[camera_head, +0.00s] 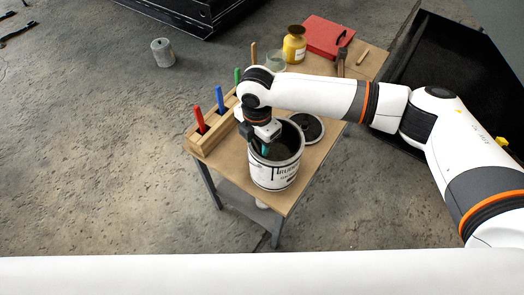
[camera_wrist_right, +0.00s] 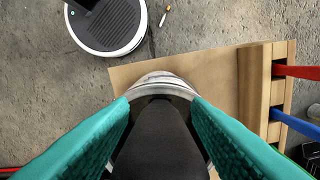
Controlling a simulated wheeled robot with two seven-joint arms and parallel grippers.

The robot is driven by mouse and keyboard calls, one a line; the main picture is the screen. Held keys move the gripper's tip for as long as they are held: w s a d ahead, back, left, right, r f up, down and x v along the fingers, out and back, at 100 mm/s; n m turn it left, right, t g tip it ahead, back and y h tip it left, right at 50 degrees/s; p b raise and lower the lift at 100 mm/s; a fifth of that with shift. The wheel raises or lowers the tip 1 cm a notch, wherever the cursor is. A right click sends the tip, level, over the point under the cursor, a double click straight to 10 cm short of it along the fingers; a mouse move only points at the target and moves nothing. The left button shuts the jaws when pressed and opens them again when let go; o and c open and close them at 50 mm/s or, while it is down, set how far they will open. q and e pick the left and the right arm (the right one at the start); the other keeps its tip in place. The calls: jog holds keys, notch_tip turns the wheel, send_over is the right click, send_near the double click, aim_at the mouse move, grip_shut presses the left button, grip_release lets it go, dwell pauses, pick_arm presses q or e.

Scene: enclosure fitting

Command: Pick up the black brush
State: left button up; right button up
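My right gripper (camera_head: 265,150) points down into the mouth of a white, dark-lettered paint can (camera_head: 276,172) on the small table. In the right wrist view its teal fingers (camera_wrist_right: 160,99) stand apart, with the can's pale rim (camera_wrist_right: 163,80) just beyond the tips. A broad dark shape (camera_wrist_right: 158,140) fills the space between the fingers; I cannot tell whether it is the black brush or the can's dark inside. No brush shows clearly in the head view, where the gripper and wrist cover part of the can's mouth. My left gripper is out of view.
A wooden rack (camera_head: 209,140) with red, blue and green handles stands left of the can. A round lid (camera_head: 306,127) lies beside it. A yellow bottle (camera_head: 294,45), glass jar (camera_head: 275,61), hammer (camera_head: 341,62) and red box (camera_head: 325,36) sit farther back. The table's front edge is close.

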grip_shut()
